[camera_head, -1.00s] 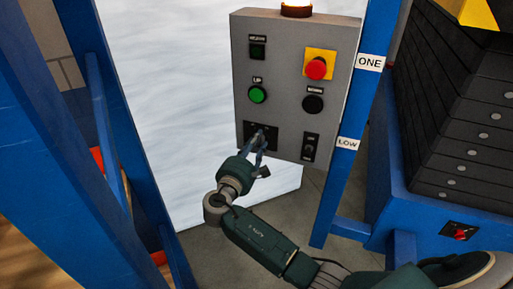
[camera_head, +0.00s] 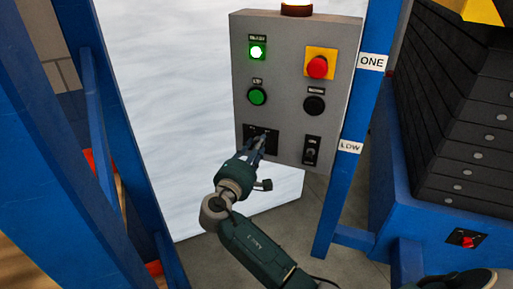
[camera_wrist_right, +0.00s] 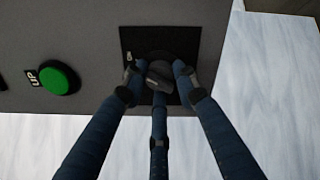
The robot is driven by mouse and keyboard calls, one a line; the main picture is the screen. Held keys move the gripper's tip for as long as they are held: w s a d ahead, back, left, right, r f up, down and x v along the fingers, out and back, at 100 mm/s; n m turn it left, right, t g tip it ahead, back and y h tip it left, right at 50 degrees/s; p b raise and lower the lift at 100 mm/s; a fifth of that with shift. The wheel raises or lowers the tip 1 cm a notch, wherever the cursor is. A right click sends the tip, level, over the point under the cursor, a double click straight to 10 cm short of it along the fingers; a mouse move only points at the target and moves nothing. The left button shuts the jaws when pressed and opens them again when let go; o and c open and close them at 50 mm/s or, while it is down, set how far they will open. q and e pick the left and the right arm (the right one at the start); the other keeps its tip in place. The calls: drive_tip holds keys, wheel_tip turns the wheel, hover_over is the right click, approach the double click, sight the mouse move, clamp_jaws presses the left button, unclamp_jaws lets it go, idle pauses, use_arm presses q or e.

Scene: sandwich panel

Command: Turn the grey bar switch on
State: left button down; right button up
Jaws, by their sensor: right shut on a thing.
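The grey bar switch (camera_wrist_right: 160,76) sits on a black square plate (camera_wrist_right: 127,42) at the lower left of the grey control panel (camera_head: 283,140). My right gripper (camera_head: 262,143) reaches up to this plate from below. In the right wrist view, the fingers of the right gripper (camera_wrist_right: 158,82) are closed around the bar switch from its sides. In the head view the switch is mostly hidden behind the fingers. My left gripper is not in view.
The panel also carries a green UP button (camera_head: 257,96), a red button on yellow (camera_head: 317,67), a black button (camera_head: 314,105) and a small lower-right switch (camera_head: 311,151). A blue post (camera_head: 349,180) stands close to the panel's right edge.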

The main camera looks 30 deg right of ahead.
drive_tip(key=shift+a+f, duration=0.15)
drive_tip(key=shift+f, duration=0.1)
drive_tip(key=o, duration=1.2)
drive_tip(key=shift+c, duration=0.2)
drive_tip(key=v, duration=1.2)
drive_tip(key=shift+w, duration=0.1)
